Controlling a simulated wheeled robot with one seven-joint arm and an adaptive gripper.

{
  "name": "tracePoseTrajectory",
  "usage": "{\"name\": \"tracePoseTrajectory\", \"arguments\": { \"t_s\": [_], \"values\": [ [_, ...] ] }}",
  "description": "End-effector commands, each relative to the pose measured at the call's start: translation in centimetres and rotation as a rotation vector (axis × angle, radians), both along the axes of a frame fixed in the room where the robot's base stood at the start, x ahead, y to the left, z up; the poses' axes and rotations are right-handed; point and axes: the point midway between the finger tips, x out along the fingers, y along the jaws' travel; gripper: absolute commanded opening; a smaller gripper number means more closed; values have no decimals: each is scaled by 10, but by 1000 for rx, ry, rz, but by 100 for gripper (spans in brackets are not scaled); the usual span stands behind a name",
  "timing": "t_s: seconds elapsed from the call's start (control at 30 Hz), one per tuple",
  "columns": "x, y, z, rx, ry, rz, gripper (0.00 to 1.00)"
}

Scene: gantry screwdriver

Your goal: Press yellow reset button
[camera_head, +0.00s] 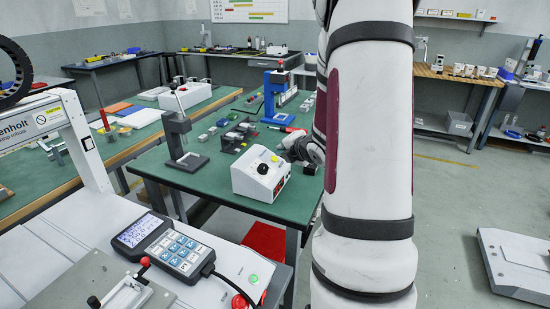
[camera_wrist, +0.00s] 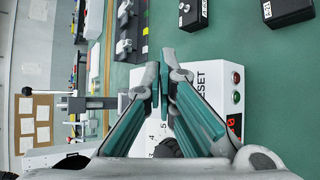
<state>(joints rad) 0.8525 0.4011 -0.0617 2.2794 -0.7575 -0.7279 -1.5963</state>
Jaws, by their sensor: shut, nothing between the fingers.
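The yellow reset button (camera_head: 274,158) sits on the sloped top of a white control box (camera_head: 246,181), beside a black knob (camera_head: 262,168). My gripper (camera_head: 284,151) is just right of the button in the head view, close to the box's upper edge. In the wrist view the gripper (camera_wrist: 159,76) is shut and empty, with its fingers over the box (camera_wrist: 212,76). A "RESET" label and dial numbers show there. The yellow button is not visible in that view, likely hidden by the fingers. I cannot tell whether the fingertips touch the box.
The box stands near the front edge of a green table (camera_head: 213,176). A grey press stand (camera_head: 181,143) is to its left and a blue stand (camera_head: 280,89) behind. Black boxes (camera_wrist: 194,12) lie beyond the fingers. A handheld keypad (camera_head: 168,243) lies on a white machine in front.

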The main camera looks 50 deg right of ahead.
Motion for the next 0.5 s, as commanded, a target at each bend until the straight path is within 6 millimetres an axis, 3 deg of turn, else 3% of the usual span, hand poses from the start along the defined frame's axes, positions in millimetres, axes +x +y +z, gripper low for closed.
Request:
{"name": "tracePoseTrajectory", "arguments": {
  "t_s": [0.27, 0.5],
  "values": [
    [-1, -1, 4, -1, 0, -1, 0],
    [-9, -3, 23, -2, -1, -1, 0]
  ]
}}
